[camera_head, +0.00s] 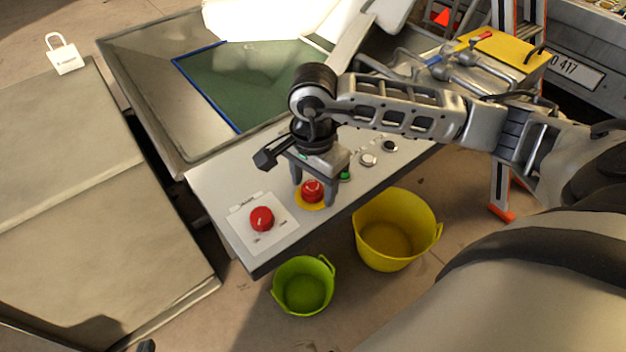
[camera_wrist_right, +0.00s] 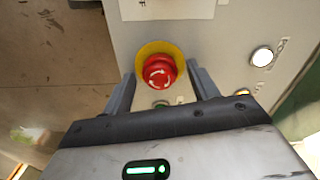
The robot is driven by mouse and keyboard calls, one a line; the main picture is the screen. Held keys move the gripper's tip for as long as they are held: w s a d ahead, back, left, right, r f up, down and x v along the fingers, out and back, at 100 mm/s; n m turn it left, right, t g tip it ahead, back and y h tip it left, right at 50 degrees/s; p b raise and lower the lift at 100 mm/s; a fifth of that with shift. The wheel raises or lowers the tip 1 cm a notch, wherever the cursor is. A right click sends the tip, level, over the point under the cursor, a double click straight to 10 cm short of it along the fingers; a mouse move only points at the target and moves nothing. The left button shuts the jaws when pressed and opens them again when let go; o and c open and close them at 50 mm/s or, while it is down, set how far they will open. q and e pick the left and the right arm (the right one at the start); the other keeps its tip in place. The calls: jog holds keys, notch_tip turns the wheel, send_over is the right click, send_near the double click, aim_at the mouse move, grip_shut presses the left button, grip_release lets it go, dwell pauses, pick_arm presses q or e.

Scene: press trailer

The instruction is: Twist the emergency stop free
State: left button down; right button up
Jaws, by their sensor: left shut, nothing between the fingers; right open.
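The emergency stop (camera_head: 312,190) is a red mushroom button on a yellow disc, on the light grey control panel (camera_head: 225,185). In the right wrist view its red cap (camera_wrist_right: 158,72) shows white curved arrows. My right gripper (camera_head: 314,196) points down over it, open, with one finger on either side of the cap. In the wrist view a gap shows between the cap and each finger, so I see no grip on it. Only a small dark tip of what looks like my left gripper (camera_head: 147,346) shows at the bottom edge, shut and away from the panel.
A red rotary knob (camera_head: 262,218) on a white plate sits left of the stop. A green button (camera_head: 345,175), a white one (camera_head: 368,160) and a black one (camera_head: 390,146) lie to its right. A green bucket (camera_head: 304,308) and a yellow bucket (camera_head: 362,240) stand below the panel.

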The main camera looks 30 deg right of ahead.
jog(key=c, duration=1)
jog(key=shift+m, duration=0.3)
jog(key=m+b, duration=0.2)
jog(key=m, duration=0.1)
jog(key=shift+m+b, duration=0.65)
jog(key=shift+m, duration=1.35)
